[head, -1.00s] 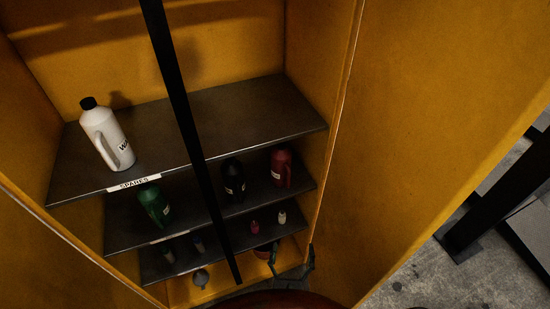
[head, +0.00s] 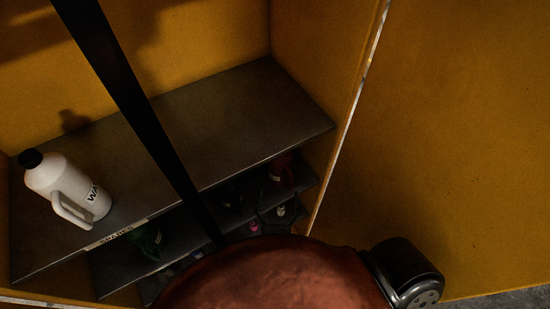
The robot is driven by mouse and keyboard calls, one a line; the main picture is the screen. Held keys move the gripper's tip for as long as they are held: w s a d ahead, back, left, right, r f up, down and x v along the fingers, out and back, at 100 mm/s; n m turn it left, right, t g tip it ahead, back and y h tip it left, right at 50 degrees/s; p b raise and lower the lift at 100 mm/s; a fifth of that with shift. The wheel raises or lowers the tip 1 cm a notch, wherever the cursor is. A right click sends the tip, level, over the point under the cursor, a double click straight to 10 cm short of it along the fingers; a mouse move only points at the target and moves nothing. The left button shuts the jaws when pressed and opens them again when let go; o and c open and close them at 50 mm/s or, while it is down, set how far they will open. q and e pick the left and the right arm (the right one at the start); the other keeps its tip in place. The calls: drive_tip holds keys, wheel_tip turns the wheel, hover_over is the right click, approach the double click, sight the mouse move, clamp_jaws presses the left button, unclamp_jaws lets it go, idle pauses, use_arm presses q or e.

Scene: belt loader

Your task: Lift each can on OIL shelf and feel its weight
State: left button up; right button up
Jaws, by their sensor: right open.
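The cabinet's second shelf (head: 112,271) holds the cans; its label cannot be read here. A green can (head: 148,241) stands at its left, partly hidden by the upper shelf. A black can (head: 231,198) in the middle is very dark and mostly hidden. A red can (head: 282,172) stands at the right, its lower part obscured. My right gripper (head: 266,212) is a dark, dim shape low in front of the shelves, below the red can. It is open and no can shows between its fingers. My left gripper is out of view.
A white jug (head: 66,188) stands on the upper shelf (head: 230,120), labelled SPARES. A black bar (head: 130,95) crosses the view diagonally. Small bottles (head: 255,227) stand lower down.

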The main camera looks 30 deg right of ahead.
sight(279, 176)
drive_tip(key=p+x, duration=0.2)
drive_tip(key=x, duration=0.3)
drive_tip(key=shift+w+r, duration=0.2)
drive_tip(key=shift+w, duration=0.05)
drive_tip(key=shift+w+d+f, duration=0.1)
drive_tip(key=shift+w+d, duration=0.1)
drive_tip(key=shift+w, duration=0.1)
drive_tip(key=shift+w+d, duration=0.1)
drive_tip(key=shift+w, duration=0.1)
drive_tip(key=p+x, duration=0.1)
drive_tip(key=x, duration=0.1)
drive_tip(key=p+x, duration=0.1)
drive_tip(key=x, duration=0.1)
drive_tip(key=shift+w+f, duration=0.15)
drive_tip(key=shift+f, duration=0.1)
drive_tip(key=shift+w+d+f, duration=0.1)
drive_tip(key=shift+w+d, duration=0.1)
drive_tip(key=shift+d, duration=0.05)
drive_tip(key=shift+c, duration=1)
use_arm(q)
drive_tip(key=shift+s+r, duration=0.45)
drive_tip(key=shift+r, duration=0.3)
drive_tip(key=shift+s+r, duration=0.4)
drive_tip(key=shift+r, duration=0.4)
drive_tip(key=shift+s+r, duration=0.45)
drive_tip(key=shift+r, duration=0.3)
use_arm(e)
drive_tip(key=c, duration=1.3)
